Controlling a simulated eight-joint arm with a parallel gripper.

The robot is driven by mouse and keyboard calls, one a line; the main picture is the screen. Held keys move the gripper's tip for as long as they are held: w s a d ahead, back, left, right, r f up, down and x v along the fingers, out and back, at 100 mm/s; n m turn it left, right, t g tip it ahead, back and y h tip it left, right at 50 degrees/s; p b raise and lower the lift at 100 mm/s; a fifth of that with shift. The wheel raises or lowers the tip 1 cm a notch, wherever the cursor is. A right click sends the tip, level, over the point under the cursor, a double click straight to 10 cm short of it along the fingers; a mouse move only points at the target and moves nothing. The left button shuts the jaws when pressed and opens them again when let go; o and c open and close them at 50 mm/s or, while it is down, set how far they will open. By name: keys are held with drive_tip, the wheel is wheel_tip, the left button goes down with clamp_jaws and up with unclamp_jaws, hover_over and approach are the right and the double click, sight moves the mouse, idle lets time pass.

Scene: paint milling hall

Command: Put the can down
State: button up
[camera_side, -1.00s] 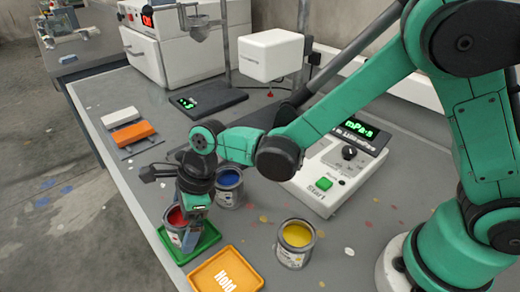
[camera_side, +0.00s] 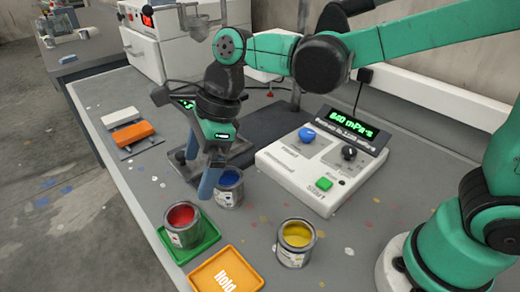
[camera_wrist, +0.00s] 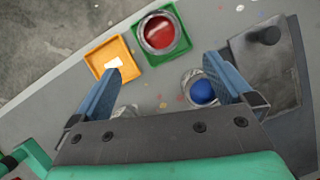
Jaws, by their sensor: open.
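A can of red paint (camera_side: 183,228) stands upright in the green tray (camera_side: 207,247) near the bench's front edge. In the wrist view the red can (camera_wrist: 158,33) sits inside the green tray (camera_wrist: 183,48), with nothing gripping it. My gripper (camera_side: 202,165) is open and empty, raised above and behind the red can, near the blue can. Its two blue fingers (camera_wrist: 163,67) are spread wide in the wrist view, clear of the red can.
A blue paint can (camera_side: 229,190) stands behind the green tray. A yellow paint can (camera_side: 295,245) stands right of the orange "Hold" tray (camera_side: 205,279), which is empty. A white instrument (camera_side: 300,180) stands behind them. Orange and white blocks (camera_side: 133,134) lie at the left.

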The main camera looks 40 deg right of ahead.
drive_tip(key=s+d+n+t+h, duration=0.2)
drive_tip(key=d+n+t, duration=0.1)
drive_tip(key=d+n, duration=0.5)
drive_tip(key=s+d+n+t+h, duration=0.2)
drive_tip(key=s+d+n, duration=0.1)
drive_tip(key=d+n, duration=0.6)
drive_tip(key=shift+s+d+r+n+t, duration=0.15)
drive_tip(key=shift+s+d+n+t, duration=0.2)
drive_tip(key=shift+n, duration=1.95)
drive_tip(key=shift+w+a, duration=0.15)
